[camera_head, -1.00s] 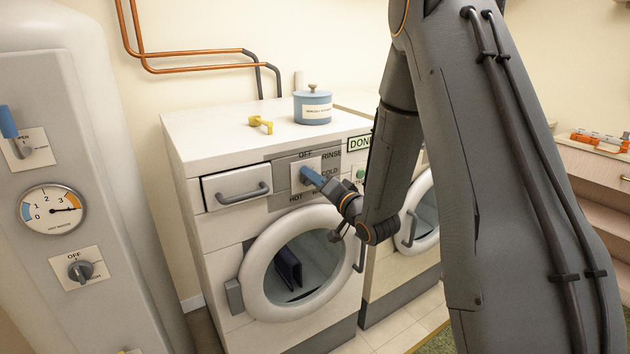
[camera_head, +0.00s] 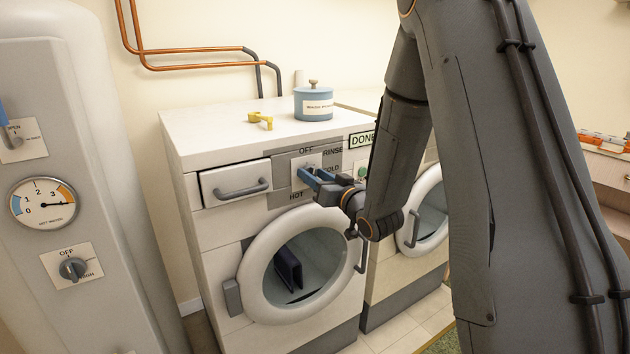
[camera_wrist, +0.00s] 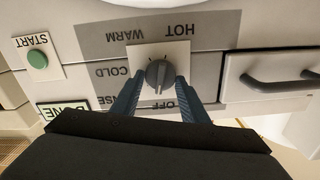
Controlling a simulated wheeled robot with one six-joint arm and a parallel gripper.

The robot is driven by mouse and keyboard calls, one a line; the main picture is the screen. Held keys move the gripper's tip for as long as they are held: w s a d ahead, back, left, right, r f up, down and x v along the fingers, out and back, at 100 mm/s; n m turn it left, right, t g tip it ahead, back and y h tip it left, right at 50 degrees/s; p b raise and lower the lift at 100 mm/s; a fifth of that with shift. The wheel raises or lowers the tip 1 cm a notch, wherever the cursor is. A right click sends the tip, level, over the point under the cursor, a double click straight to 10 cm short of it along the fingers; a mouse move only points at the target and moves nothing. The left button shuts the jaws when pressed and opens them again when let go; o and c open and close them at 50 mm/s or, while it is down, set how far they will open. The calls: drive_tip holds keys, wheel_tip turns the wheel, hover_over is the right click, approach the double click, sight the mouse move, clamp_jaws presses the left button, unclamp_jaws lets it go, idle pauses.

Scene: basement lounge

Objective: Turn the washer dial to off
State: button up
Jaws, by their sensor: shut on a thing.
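The washer dial (camera_wrist: 158,75) is a round grey knob with a raised ridge on a pale plate, seen upside down in the wrist view. My gripper (camera_wrist: 160,80) has one blue finger on either side of the dial and is shut on it. OFF (camera_wrist: 188,106), HOT, WARM and COLD are printed around the dial, with RINSE partly covered by a finger. I cannot tell which end of the ridge is the pointer. In the head view my gripper (camera_head: 307,175) reaches the washer (camera_head: 222,135) panel from the right, and its fingers mostly hide the dial.
A drawer handle (camera_head: 241,187) and round door (camera_head: 253,284) are close to the dial. A green START button (camera_wrist: 37,60) sits beside it. A blue lidded pot (camera_head: 313,104) and yellow object (camera_head: 260,120) are on top. A tank with another dial (camera_head: 73,268) stands left.

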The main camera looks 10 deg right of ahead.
drive_tip(key=shift+n+b, duration=0.55)
drive_tip(key=shift+n, duration=0.65)
drive_tip(key=o, duration=1)
drive_tip(key=shift+s, duration=0.1)
drive_tip(key=b+v, duration=0.1)
drive_tip(key=v, duration=0.6)
drive_tip(key=shift+s+d, duration=0.15)
drive_tip(key=shift+s, duration=0.15)
